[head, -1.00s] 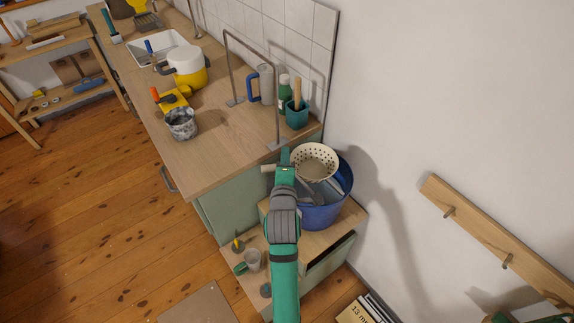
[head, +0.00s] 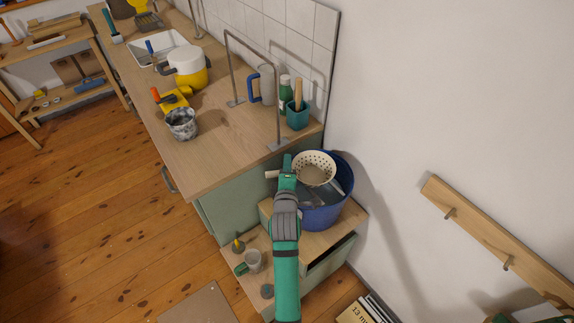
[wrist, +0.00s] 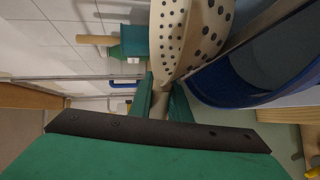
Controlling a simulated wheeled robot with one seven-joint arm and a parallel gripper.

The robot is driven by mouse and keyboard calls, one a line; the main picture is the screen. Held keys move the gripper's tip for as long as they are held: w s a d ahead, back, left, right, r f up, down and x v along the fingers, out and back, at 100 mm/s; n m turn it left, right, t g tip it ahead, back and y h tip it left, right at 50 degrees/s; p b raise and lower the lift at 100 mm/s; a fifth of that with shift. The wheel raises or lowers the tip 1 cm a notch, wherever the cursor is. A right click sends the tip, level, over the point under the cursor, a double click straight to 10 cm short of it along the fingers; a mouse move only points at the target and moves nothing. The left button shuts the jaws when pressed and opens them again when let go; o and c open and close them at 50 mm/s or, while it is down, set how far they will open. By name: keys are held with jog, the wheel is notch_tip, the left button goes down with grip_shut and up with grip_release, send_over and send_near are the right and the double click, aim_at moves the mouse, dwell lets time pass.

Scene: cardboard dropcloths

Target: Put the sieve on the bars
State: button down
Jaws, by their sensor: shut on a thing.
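The sieve (head: 318,161) is a cream bowl with dark holes. My gripper (head: 287,166) is shut on its handle, whose end sticks out to the left of the fingers. The sieve is over the blue bucket (head: 345,178); I cannot tell whether they touch. In the wrist view the sieve (wrist: 195,35) is just beyond my gripper (wrist: 163,105), with the bucket (wrist: 260,75) to its right. A grey metal bar frame (head: 277,115) stands upright on the counter, beyond and left of the sieve.
The wooden counter (head: 215,150) carries a mug (head: 265,85), a green bottle (head: 285,97), a teal pot (head: 298,117) and a grey-patterned pot (head: 181,124). The bucket stands on a lower wooden cabinet (head: 345,223). A peg rail (head: 480,228) is on the right wall.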

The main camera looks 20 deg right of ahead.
jog(key=c, duration=1.7)
grip_release()
jog(key=shift+f, duration=0.1)
jog(key=shift+o, duration=0.2)
jog(key=v, duration=1.2)
jog(key=s+a+f+m+y, duration=0.2)
jog(key=s+a+f+m, duration=0.15)
jog(key=s, duration=0.45)
jog(key=s+a+f+m+y, duration=0.15)
jog(key=s+a+f, duration=0.3)
jog(key=s, duration=0.45)
jog(key=s+a+r+m, duration=0.1)
jog(key=s+a+m, duration=0.1)
jog(key=s, duration=0.4)
jog(key=s+a+r+m+y, duration=0.1)
jog(key=s+a+m, duration=0.1)
jog(key=s+m, duration=0.2)
jog(key=s+a+r+m, duration=0.1)
jog(key=s+a+m, duration=0.1)
jog(key=s, duration=0.6)
jog(key=shift+r+m+t, duration=0.4)
jog(key=shift+s, duration=0.15)
